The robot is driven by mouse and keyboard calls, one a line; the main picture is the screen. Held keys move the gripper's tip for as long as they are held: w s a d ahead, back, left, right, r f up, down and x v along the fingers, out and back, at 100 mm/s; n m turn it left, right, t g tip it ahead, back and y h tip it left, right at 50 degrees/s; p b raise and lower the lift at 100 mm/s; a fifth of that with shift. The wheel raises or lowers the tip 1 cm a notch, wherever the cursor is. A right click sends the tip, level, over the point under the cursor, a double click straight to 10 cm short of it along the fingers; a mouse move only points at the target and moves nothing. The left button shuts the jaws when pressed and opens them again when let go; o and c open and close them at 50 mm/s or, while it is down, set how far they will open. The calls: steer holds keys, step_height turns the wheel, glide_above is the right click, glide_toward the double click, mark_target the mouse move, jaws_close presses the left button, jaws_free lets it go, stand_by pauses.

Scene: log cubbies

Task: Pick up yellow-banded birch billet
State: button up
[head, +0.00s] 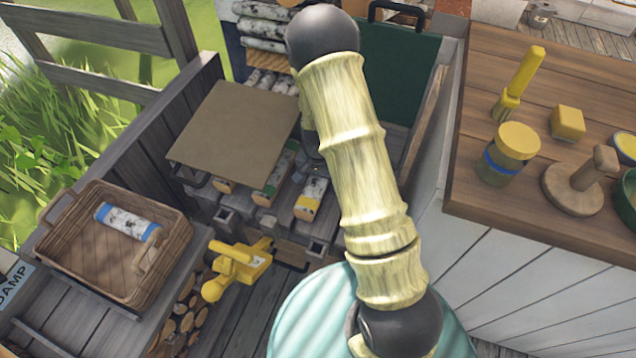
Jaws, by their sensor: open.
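The yellow-banded birch billet (310,194) lies at the front of the cubby unit, in the middle of the head view. It has white birch bark, a yellow band near its front end and a pale cut face. My bamboo-like arm link crosses the view just to its right. My gripper's fingers do not show; the lower arm is largely hidden behind that link. I cannot tell how far they are from the billet.
A wicker tray (75,262) holds a blue-banded billet (127,221). The wooden counter (490,190) at right bears several items.

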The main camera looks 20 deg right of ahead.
mark_target(318, 178)
steer(key=c, duration=1.3)
steer(key=shift+r, duration=0.1)
step_height(318, 178, up, 10)
steer(key=shift+p, duration=0.85)
steer(key=shift+w, duration=0.1)
